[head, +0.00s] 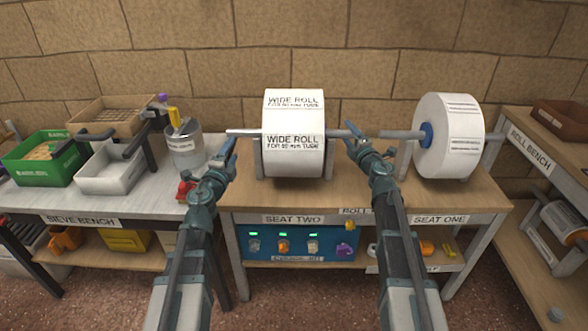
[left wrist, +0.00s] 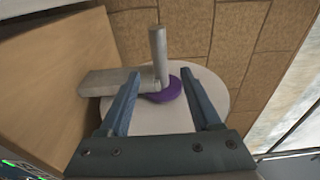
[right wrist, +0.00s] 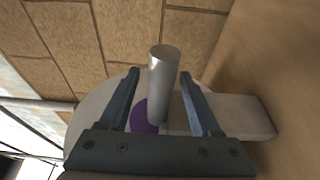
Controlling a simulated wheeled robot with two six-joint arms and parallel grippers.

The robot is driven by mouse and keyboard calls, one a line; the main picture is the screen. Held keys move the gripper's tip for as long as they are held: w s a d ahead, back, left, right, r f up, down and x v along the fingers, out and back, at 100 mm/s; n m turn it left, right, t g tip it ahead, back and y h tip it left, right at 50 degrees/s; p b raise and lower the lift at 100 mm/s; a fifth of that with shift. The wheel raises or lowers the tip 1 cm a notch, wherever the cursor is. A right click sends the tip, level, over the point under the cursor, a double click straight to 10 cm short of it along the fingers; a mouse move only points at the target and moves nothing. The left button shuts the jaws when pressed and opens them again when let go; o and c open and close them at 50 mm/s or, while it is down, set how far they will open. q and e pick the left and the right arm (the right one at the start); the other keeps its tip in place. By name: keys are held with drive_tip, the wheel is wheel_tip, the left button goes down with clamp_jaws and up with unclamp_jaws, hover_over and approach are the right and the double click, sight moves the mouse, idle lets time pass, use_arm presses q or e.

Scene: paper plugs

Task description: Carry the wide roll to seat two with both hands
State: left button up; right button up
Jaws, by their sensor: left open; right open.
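The wide roll (head: 293,140) is a white paper roll with black print, above the SEAT TWO label (head: 294,219). A metal bar (head: 245,132) runs level through its purple hub, which shows in the left wrist view (left wrist: 170,92) and right wrist view (right wrist: 142,120). Stand arms (left wrist: 105,82) (right wrist: 240,115) sit beside both faces, and the bar appears to lie in them; exact contact is unclear. My left gripper (head: 224,152) is open near the bar's left end. My right gripper (head: 354,140) is open near its right end. Each bar end shows between open fingers.
Another white roll (head: 448,136) with a blue hub hangs at SEAT ONE (head: 440,219). A metal can (head: 185,148) and bins stand on the sieve bench (head: 130,207) at left. A blue control box (head: 300,245) is under the bench top.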

use_arm(q)
drive_tip(key=shift+s+a, duration=0.1)
drive_tip(key=shift+s, duration=0.45)
drive_tip(key=o, duration=0.3)
use_arm(e)
drive_tip(key=v, duration=1.2)
drive_tip(key=o, duration=0.3)
drive_tip(key=shift+d, duration=0.1)
drive_tip(key=v, duration=0.7)
drive_tip(key=shift+w, duration=0.15)
